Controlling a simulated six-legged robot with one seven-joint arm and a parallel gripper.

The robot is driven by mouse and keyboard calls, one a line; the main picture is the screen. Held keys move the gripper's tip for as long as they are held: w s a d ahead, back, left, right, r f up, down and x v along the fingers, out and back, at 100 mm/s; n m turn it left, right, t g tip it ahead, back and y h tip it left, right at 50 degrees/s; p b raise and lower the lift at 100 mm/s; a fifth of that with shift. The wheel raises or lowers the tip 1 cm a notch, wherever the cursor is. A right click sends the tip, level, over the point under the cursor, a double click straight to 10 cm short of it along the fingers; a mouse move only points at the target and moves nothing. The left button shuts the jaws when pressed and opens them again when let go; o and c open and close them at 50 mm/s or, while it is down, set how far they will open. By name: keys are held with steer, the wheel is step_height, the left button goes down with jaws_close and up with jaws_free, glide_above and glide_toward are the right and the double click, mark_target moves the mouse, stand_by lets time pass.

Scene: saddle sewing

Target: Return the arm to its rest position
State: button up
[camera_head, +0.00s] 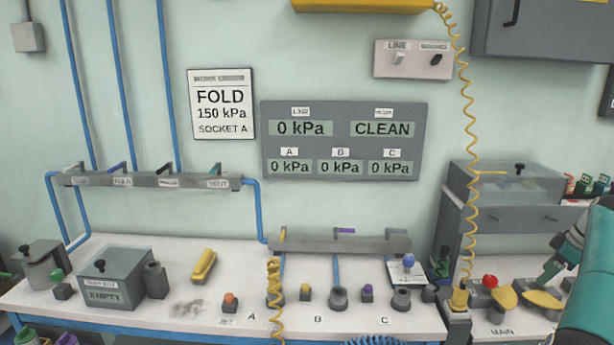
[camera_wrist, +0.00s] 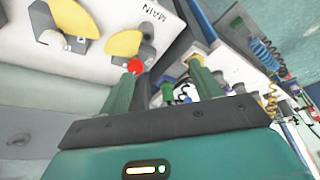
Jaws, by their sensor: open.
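My arm (camera_head: 590,285) is teal and reaches in from the right edge in the camera_head view, over the right end of the bench. My gripper (camera_wrist: 163,76) shows in the camera_wrist view with its two green fingers spread apart and nothing between them. Past the left fingertip is a red button (camera_wrist: 135,66), which also shows in the camera_head view (camera_head: 490,281). I cannot tell its exact distance from the finger.
The white bench (camera_head: 120,245) carries a grey EMPTY box (camera_head: 108,280), a yellow tool (camera_head: 203,265) and several small knobs and sockets. A coiled yellow hose (camera_head: 468,130) hangs beside my arm. A grey cabinet (camera_head: 510,200) stands behind. The wall panel (camera_head: 345,140) reads 0 kPa and CLEAN.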

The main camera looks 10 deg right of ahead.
steer(key=w+a+r+m, duration=0.1)
steer(key=w+a+r, duration=0.25)
steer(key=a, duration=0.45)
steer(key=w+a+r+h, duration=0.1)
steer(key=w+a+r, duration=0.1)
steer(key=a+r, duration=0.4)
steer(key=w+a+r+m, duration=0.1)
steer(key=w+a+r, duration=0.15)
steer(key=a, duration=0.65)
steer(key=s+a+r+m+h, duration=0.1)
steer(key=s+a+r, duration=0.15)
steer(key=a, duration=0.65)
steer(key=s+a+r, duration=0.2)
steer(key=s+a, duration=0.2)
steer(key=a, duration=0.4)
steer(key=s+a+f+m+t, duration=0.1)
steer(key=s+a+f, duration=0.5)
steer(key=s+a, duration=0.3)
steer(key=s+a+f+m+t, duration=0.1)
steer(key=s+a+f+m, duration=0.1)
steer(key=s+a+f, duration=0.4)
steer(key=s+a, duration=0.3)
steer(key=s, duration=0.4)
